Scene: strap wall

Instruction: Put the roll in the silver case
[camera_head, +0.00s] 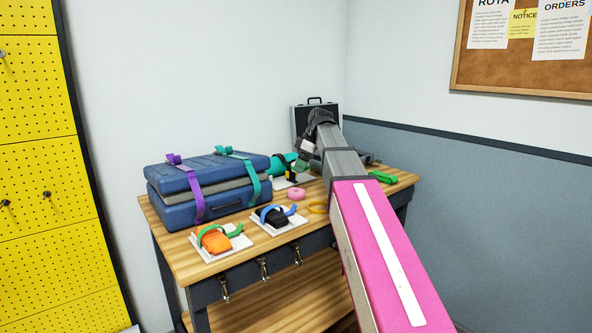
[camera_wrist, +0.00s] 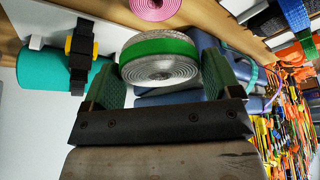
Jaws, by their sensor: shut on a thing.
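In the wrist view, my gripper (camera_wrist: 180,92) is shut on a roll (camera_wrist: 160,57) of silver-grey strap with a green band, held between its two green fingers. In the head view, my gripper (camera_head: 301,160) is above the back part of the wooden table; the held roll is hard to make out there. The silver case (camera_head: 298,121) stands at the table's back corner with its lid upright, showing a dark inside and silver edges. My arm hides most of its lower part. My gripper is in front of the case, to the left.
A teal roll (camera_head: 279,164) with a black strap lies left of my gripper. A blue suitcase (camera_head: 213,203) with purple and green straps fills the table's left.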

